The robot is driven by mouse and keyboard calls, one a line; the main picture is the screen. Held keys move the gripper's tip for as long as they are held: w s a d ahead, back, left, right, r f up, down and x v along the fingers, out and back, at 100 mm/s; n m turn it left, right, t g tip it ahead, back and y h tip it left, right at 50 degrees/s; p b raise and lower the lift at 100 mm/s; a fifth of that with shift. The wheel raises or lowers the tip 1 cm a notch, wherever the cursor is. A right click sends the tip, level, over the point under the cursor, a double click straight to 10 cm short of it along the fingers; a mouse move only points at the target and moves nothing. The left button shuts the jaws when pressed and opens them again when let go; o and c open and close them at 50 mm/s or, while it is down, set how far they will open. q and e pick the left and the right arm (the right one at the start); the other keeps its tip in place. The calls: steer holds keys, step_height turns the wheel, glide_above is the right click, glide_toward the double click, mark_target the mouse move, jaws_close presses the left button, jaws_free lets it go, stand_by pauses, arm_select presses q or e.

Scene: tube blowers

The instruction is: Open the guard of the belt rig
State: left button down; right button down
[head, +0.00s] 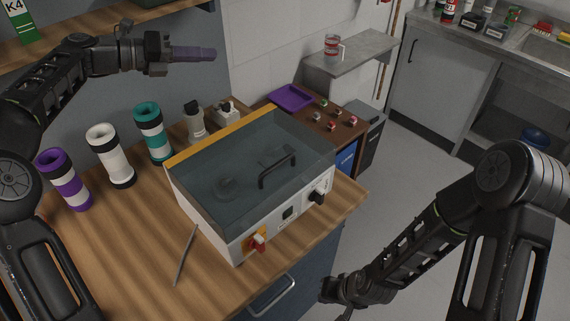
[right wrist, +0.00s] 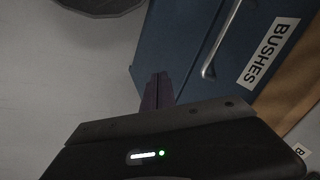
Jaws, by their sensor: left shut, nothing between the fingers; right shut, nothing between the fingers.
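The belt rig (head: 215,215) is a white box on the wooden bench in the head view. Its clear grey guard (head: 225,160) lies closed over the top, with a black handle (head: 277,170) on it. A yellow strip runs along the guard's back edge. The front panel carries a red switch on a yellow plate, and a black knob. My left gripper (head: 205,53) is shut and empty, raised behind and above the rig, apart from it. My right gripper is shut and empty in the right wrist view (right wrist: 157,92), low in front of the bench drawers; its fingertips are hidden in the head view.
Purple (head: 63,180), white (head: 110,156) and teal (head: 152,133) tubes stand left of the rig. A thin grey rod (head: 185,255) lies in front of them. A purple tray (head: 291,97) sits behind right. A blue drawer labelled BUSHES (right wrist: 235,60) is near my right gripper.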

steer(key=w+d+r+m+t, duration=0.1)
steer(key=w+r+m+t, duration=0.1)
steer(key=w+r+m, duration=0.6)
steer(key=w+d+r+m+t, duration=0.2)
steer(key=w+r, duration=0.2)
steer(key=r, duration=0.8)
step_height(320, 180, up, 10)
steer(key=a+m+t+y, duration=0.1)
steer(key=a+m+y, duration=0.15)
steer(key=m, duration=0.35)
steer(key=m+y, duration=0.3)
steer(key=m, duration=0.6)
glide_toward(288, 180)
step_height(288, 180, up, 3)
steer(key=shift+s+a+f+t+h, duration=0.15)
steer(key=shift+s+a+t+h, duration=0.1)
steer(key=shift+t, duration=0.15)
steer(key=shift+x, duration=5.05)
steer(key=shift+d, duration=0.1)
